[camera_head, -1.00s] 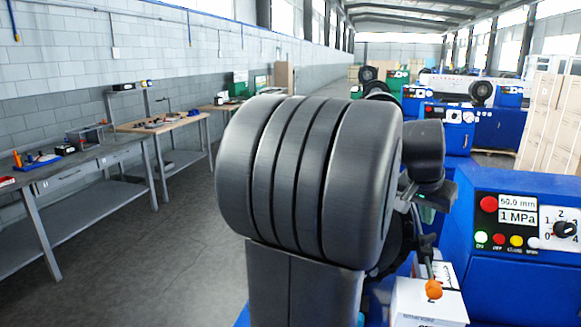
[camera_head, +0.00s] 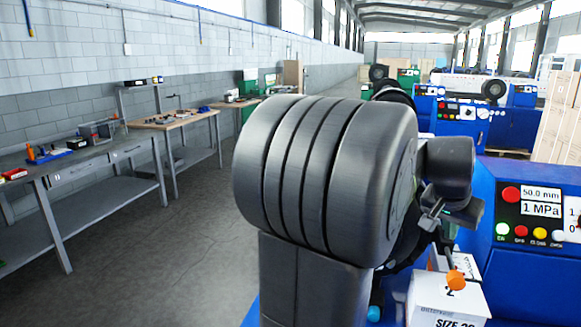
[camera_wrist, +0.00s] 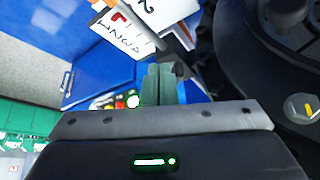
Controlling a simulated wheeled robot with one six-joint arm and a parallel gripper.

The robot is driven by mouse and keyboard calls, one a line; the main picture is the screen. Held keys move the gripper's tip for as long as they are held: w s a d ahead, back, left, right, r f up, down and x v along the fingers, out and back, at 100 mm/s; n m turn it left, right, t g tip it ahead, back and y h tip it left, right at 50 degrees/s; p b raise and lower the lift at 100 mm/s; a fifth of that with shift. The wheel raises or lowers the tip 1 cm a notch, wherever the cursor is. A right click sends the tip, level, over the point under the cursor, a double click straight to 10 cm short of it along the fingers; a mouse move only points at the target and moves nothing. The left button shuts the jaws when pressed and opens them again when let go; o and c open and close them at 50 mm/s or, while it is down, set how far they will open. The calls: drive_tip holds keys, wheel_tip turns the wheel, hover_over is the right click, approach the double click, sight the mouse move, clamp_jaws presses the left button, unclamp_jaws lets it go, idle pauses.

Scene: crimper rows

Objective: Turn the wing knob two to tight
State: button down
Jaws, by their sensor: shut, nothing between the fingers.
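I cannot make out a wing knob for certain in either view. In the wrist view my gripper (camera_wrist: 160,72) has its two dark fingers together with nothing between them. Past the fingertips is a dark rod-like part (camera_wrist: 182,70), and I cannot tell whether they touch. White cards or box faces (camera_wrist: 118,38) with printed marks, one reading 2, lie beyond. In the head view, my arm hides much of the blue machine (camera_head: 490,195). A lever with an orange ball end (camera_head: 456,280) shows just right of my arm.
The machine's control panel (camera_head: 532,214) reads 50.0 mm and 1 MPa; its dial is cut off at the right edge. White boxes (camera_head: 447,305) stand below the orange ball. Workbenches (camera_head: 90,160) line the left wall. The grey floor (camera_head: 180,255) between is clear.

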drive_tip(key=shift+w+d+f, duration=0.2)
drive_tip(key=shift+w+f, duration=0.05)
drive_tip(key=shift+w, duration=0.3)
idle(1.0)
drive_tip(key=shift+w+a+p, duration=0.25)
drive_tip(key=shift+a+p, duration=0.05)
drive_tip(key=shift+a, duration=0.1)
idle(0.5)
drive_tip(key=shift+w+a, duration=0.35)
drive_tip(key=shift+w, duration=0.15)
drive_tip(key=shift+s+a, duration=0.1)
wheel_tip(320, 180, up, 6)
drive_tip(key=p, duration=0.5)
drive_tip(key=shift+s+a, duration=0.15)
drive_tip(key=shift+a, duration=0.05)
